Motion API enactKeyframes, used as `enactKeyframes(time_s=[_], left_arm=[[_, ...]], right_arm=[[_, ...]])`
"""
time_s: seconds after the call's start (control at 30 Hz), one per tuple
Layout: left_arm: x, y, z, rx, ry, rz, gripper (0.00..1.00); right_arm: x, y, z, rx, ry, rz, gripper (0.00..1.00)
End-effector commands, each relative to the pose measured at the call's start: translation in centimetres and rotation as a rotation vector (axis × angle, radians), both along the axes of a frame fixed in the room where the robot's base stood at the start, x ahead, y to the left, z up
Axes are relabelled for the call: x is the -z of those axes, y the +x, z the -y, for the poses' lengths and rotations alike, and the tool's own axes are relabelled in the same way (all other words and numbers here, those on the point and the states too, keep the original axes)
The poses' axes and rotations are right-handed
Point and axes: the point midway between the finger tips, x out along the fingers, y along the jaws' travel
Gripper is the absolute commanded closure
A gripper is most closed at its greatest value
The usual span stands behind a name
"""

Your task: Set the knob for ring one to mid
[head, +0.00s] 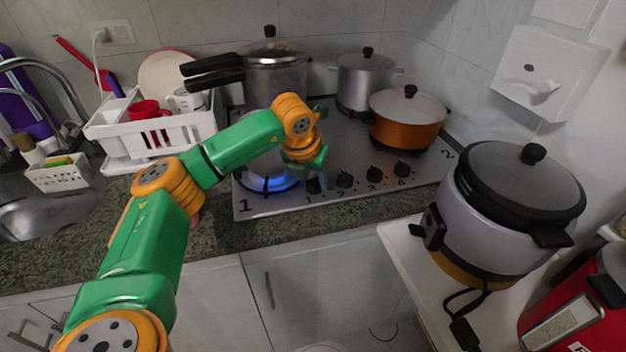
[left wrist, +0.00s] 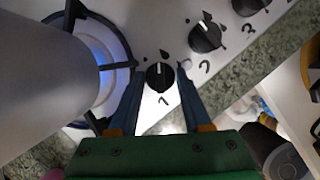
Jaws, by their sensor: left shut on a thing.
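The knob for ring one (left wrist: 160,76) is a round black knob with a white pointer line, above the printed 1 in the left wrist view. The line points roughly up in that view, toward a flame mark on the panel. My left gripper (left wrist: 160,71) is shut on this knob, with one blue finger on each side of it. In the head view my left gripper (head: 314,184) is at the left end of the knob row and mostly hides that knob. Ring one (head: 266,180) is lit with a blue flame and also shows in the left wrist view (left wrist: 103,70).
Knobs two (head: 344,179), three (head: 374,173) and four (head: 402,168) stand in a row to the right. A pressure cooker (head: 275,76), a grey pot (head: 366,82) and an orange pot (head: 406,130) stand on the hob. A rice cooker (head: 490,225) is at the right.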

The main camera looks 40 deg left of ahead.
Motion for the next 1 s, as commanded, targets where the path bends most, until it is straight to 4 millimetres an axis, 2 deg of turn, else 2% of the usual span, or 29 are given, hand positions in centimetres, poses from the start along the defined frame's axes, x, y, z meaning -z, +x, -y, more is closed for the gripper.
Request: enactKeyframes(time_s=[0.57, 0.6, 0.67, 0.7, 1.0], left_arm=[[-0.19, 0.10, -0.09, 0.030, 0.001, 0.006, 1.00], [-0.19, 0.09, -0.09, 0.030, 0.001, 0.006, 0.43], [-0.16, 0.08, -0.08, 0.030, 0.001, 0.005, 0.27], [-0.14, 0.07, -0.08, 0.030, 0.001, 0.004, 0.22], [-0.34, -0.05, -0.02, 0.031, 0.000, 0.004, 0.22]], right_arm=[[0.04, 0.00, -0.04, 0.000, 0.001, 0.000, 0.03], [0.04, 0.00, -0.04, 0.000, 0.001, 0.000, 0.03], [0.04, 0.00, -0.04, 0.000, 0.001, 0.000, 0.03], [0.05, 0.01, -0.04, 0.000, 0.001, 0.000, 0.03], [0.17, 0.00, -0.05, 0.000, 0.001, 0.000, 0.03]])
